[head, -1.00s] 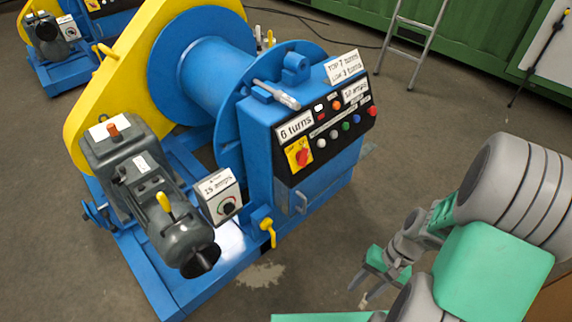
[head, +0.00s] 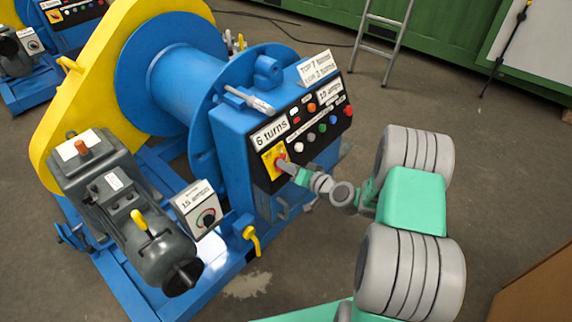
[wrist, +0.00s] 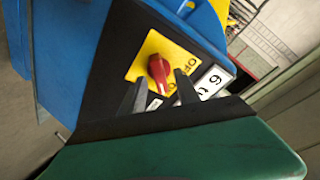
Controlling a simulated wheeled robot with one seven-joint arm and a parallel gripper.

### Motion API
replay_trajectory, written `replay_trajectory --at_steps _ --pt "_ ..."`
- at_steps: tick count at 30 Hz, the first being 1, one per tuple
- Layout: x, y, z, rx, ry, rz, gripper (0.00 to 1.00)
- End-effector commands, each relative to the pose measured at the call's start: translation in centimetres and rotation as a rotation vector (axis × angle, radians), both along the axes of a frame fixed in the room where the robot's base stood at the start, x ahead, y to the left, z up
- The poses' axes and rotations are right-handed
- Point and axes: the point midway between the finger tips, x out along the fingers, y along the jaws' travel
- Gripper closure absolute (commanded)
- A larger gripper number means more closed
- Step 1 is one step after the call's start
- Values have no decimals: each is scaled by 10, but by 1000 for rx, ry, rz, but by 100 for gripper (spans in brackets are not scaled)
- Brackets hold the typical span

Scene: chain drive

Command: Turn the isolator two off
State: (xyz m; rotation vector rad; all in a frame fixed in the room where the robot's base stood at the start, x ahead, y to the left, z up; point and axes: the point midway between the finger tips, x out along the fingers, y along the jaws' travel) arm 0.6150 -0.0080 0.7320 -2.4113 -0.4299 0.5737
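A red rotary isolator knob on a yellow plate sits at the left end of the blue winch's black control panel. The knob (wrist: 159,70) shows plainly in the wrist view, on its plate (wrist: 142,64) with "OFF" lettering beside it. In the head view the knob is mostly hidden behind my gripper (head: 287,166), and part of the yellow plate (head: 267,163) shows. My gripper (wrist: 159,88) has its two dark fingers apart, one each side of the knob's near end. I cannot tell whether they touch it. No number two is readable on this plate.
The control panel (head: 318,128) has several coloured buttons and a "6 turns" label (head: 270,132) above the knob. A second control box (head: 197,207) marked "15 amps" and a grey motor (head: 130,220) stand left. Another winch (head: 62,22) is at the upper left.

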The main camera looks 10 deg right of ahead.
Motion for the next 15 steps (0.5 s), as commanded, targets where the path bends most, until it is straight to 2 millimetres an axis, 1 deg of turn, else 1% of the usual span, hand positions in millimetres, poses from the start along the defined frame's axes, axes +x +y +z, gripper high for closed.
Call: replay_trajectory --at_steps 1,4,12,15 --pt "6 4 -2 -1 -1 3 62" --pt "15 7 -5 0 0 0 62" --pt "17 7 -6 0 1 -2 62" --pt "17 7 -6 0 1 -2 70"
